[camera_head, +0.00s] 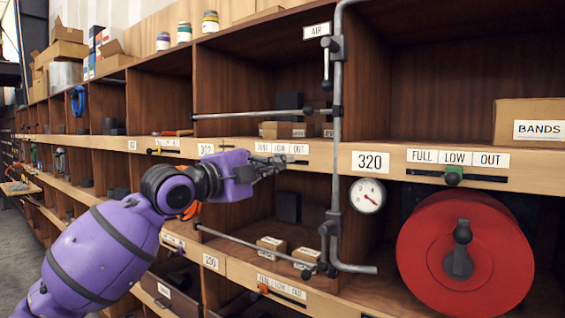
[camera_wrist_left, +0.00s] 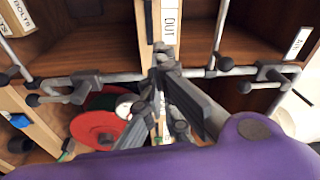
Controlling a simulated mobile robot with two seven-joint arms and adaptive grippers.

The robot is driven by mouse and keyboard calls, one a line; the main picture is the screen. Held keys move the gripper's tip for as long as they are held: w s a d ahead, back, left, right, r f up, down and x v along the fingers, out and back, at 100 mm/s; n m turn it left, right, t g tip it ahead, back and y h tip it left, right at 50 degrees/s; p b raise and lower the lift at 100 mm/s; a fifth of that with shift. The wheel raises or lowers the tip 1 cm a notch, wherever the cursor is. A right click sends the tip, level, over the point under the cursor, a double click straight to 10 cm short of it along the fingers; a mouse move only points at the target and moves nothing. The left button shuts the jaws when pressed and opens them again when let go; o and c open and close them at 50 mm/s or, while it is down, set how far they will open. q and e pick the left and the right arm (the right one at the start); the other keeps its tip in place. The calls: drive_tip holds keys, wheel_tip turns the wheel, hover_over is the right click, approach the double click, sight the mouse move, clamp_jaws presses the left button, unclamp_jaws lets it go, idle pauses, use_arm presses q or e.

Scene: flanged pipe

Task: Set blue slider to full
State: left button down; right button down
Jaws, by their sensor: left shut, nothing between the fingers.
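My left gripper (camera_head: 272,164) comes in from the left on a purple arm. Its fingers are shut and empty, in front of the shelf edge just below a FULL / LOW / OUT label strip (camera_head: 282,148). No blue slider knob can be made out; the gripper covers much of the track under this strip. In the left wrist view the shut fingers (camera_wrist_left: 163,62) reach the shelf edge near the OUT label (camera_wrist_left: 170,22). I cannot tell whether they touch a knob. My right gripper is in neither view.
A grey vertical pipe (camera_head: 337,120) stands just right of the gripper, with horizontal rods above and below it. A dial gauge (camera_head: 367,196) and red reel (camera_head: 465,275) are farther right.

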use_arm(q)
drive_tip(key=w+d, duration=0.1)
drive_tip(key=w, duration=0.5)
drive_tip(key=shift+w+f+p, duration=0.2)
drive_tip(key=shift+w+p, duration=0.15)
drive_tip(key=shift+p, duration=0.1)
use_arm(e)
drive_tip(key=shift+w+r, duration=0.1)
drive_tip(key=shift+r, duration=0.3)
use_arm(q)
drive_tip(key=shift+d, duration=0.15)
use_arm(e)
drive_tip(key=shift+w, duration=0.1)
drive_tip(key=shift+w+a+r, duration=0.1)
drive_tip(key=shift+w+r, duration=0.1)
